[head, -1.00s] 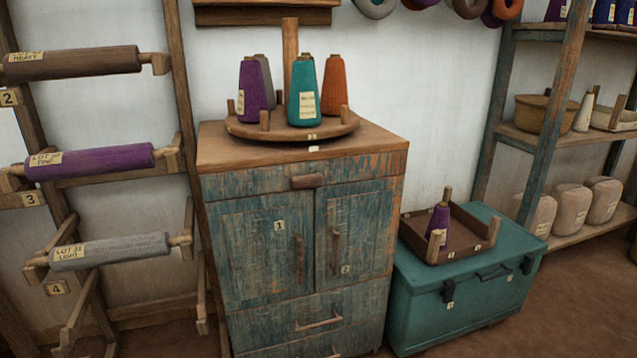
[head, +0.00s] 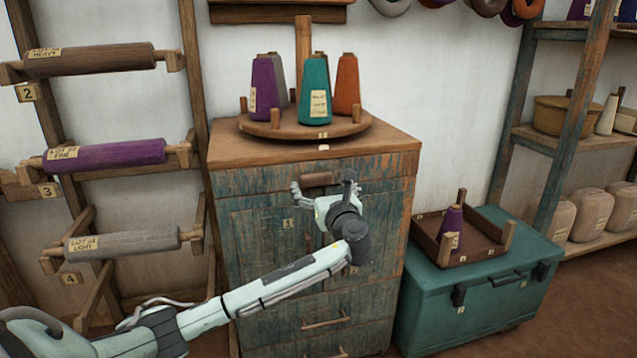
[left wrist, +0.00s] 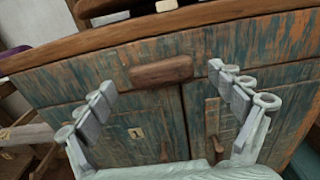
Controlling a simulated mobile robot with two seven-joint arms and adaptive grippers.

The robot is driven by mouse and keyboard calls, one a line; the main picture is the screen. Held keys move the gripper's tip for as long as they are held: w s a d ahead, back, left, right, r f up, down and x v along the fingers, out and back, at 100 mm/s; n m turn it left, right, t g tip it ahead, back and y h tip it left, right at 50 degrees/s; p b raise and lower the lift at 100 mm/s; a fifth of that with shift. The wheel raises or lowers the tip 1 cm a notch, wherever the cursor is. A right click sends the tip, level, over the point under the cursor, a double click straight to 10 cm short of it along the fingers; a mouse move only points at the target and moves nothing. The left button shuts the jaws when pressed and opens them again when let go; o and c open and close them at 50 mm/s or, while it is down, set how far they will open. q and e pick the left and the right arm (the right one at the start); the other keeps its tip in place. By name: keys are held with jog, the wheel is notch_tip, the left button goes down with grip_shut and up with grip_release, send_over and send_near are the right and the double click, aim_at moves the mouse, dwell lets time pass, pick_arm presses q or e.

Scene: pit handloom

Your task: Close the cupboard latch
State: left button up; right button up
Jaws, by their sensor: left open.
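The cupboard (head: 300,265) has worn blue-green paint, a wooden top and two doors marked 1 and 2. Its latch (head: 318,180) is a short brown wooden bar, lying about level on the rail above the seam between the doors. My left gripper (head: 323,186) is open in front of the latch, with one finger toward each end of the bar. The left wrist view shows nothing between the fingertips but the latch beyond them. I cannot tell whether they touch it. My forearm hides part of the doors.
A round wooden stand (head: 300,130) with several yarn cones sits on the cupboard top, above the latch. A roller rack (head: 190,90) stands at left. A teal chest (head: 480,290) with a tray (head: 470,255) stands at right.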

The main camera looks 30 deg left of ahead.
pick_arm(q)
jog(key=shift+x, duration=0.85)
jog(key=shift+w+a, duration=0.1)
pick_arm(e)
jog(key=shift+s+d, duration=0.35)
jog(key=shift+s, duration=0.05)
pick_arm(q)
jog(key=shift+c, duration=0.5)
